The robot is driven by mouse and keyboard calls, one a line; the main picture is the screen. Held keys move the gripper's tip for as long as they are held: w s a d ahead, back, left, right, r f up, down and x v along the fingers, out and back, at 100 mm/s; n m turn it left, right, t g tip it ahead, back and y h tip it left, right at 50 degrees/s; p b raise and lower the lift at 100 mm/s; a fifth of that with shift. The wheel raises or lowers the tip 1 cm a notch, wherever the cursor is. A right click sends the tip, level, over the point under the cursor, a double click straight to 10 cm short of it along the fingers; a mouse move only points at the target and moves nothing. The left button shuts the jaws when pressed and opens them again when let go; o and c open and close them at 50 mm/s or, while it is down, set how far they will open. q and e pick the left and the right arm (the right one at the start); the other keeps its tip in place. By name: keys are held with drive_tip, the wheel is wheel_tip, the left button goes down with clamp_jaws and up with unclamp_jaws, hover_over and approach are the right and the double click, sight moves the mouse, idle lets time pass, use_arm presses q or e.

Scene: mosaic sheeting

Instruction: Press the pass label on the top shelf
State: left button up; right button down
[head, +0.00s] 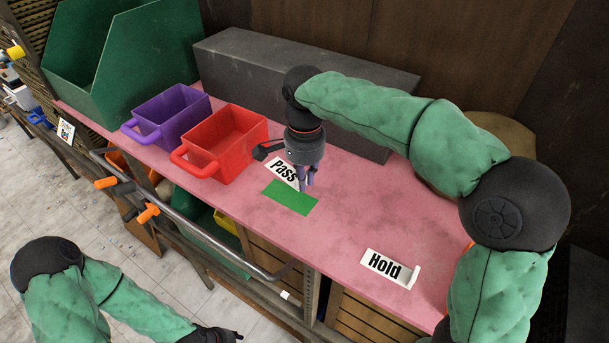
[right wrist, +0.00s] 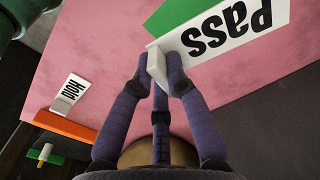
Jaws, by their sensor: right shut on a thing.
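The white pass label (head: 281,171), with black lettering, is at the middle of the pink top shelf (head: 345,215), just behind a flat green patch (head: 290,197). My right gripper (head: 306,182) points down and is shut on the label's right end. In the right wrist view, the fingers (right wrist: 165,72) pinch a white block at the end of the pass label (right wrist: 225,38), with the green patch (right wrist: 185,12) beside it. I cannot tell whether the label touches the shelf. My left gripper (head: 215,336) is at the bottom edge, partly cut off, away from the shelf.
A white hold label (head: 388,268) is at the shelf's front right. Red (head: 228,145) and purple (head: 172,115) bins stand left, with a large green bin (head: 140,60) beyond. A long dark grey box (head: 250,65) lines the back. A metal rail (head: 215,238) runs along the front.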

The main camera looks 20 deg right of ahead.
sight(305, 209)
drive_tip(key=shift+s+d+f+b, duration=0.15)
drive_tip(key=shift+f+b, duration=0.45)
drive_tip(key=shift+f, duration=0.35)
drive_tip(key=shift+f+b, duration=1.95)
drive_tip(key=shift+f, duration=1.15)
drive_tip(key=shift+f, duration=0.1)
drive_tip(key=c, duration=1.2)
unclamp_jaws()
drive_tip(key=shift+o, duration=0.2)
wheel_tip(305, 209, up, 12)
